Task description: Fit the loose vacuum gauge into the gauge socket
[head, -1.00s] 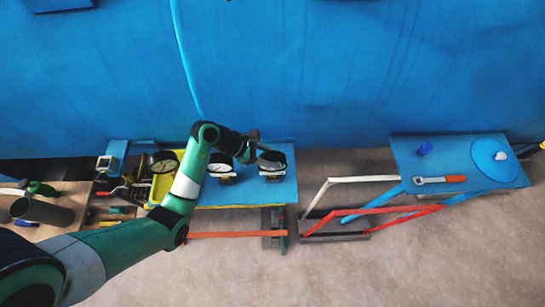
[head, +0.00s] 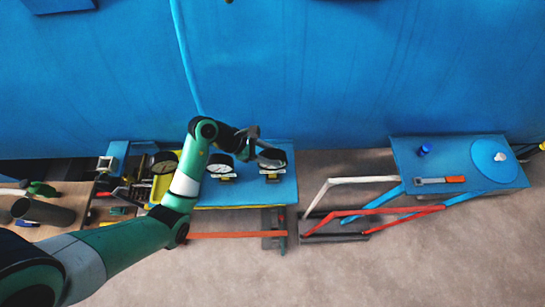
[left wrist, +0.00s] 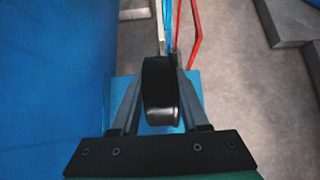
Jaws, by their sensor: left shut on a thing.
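The loose vacuum gauge (head: 272,155), dark and round, is between the jaws of my left gripper (head: 262,148) at the right part of the blue bench. In the left wrist view the gauge's black body (left wrist: 160,88) sits between the two fingers (left wrist: 160,105), which are shut on it. A small pale and yellowish mount (head: 271,174), seemingly the gauge socket, shows directly below the gauge. The pictures do not show whether the gauge touches it or is seated, as the gauge and gripper cover the join. My right gripper is not in view.
A second gauge (head: 220,164) stands on a similar mount just left of the gripper. A third gauge (head: 164,162) is at the yellow tray (head: 155,190). Tools clutter the left end. A separate blue table (head: 455,152) stands right, with a wrench (head: 440,180) on it.

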